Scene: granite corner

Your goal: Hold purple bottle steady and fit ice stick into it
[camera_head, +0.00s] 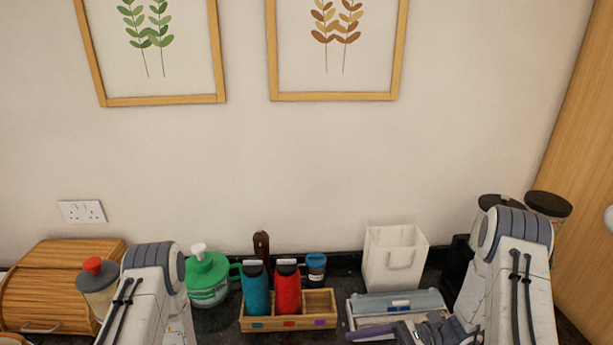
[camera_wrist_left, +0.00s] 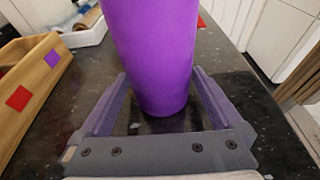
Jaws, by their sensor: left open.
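The purple bottle (camera_wrist_left: 152,45) stands upright on the dark counter in the left wrist view, its top cut off by the frame. My left gripper (camera_wrist_left: 160,73) is open, with one finger on each side of the bottle's lower part. The bottle and the left gripper's fingers are out of the head view. My right gripper (camera_head: 420,332) is low beside the shallow tray (camera_head: 352,318) in the head view; its fingertips are too small and hidden to read. I cannot make out an ice stick for sure; a pale purple bar (camera_head: 372,332) lies by the tray's front edge.
A wooden holder (camera_head: 262,325) has a teal bottle (camera_head: 256,290), a red bottle (camera_head: 288,290) and an empty right compartment. Its side, with coloured squares, shows left of my left gripper (camera_wrist_left: 36,90).

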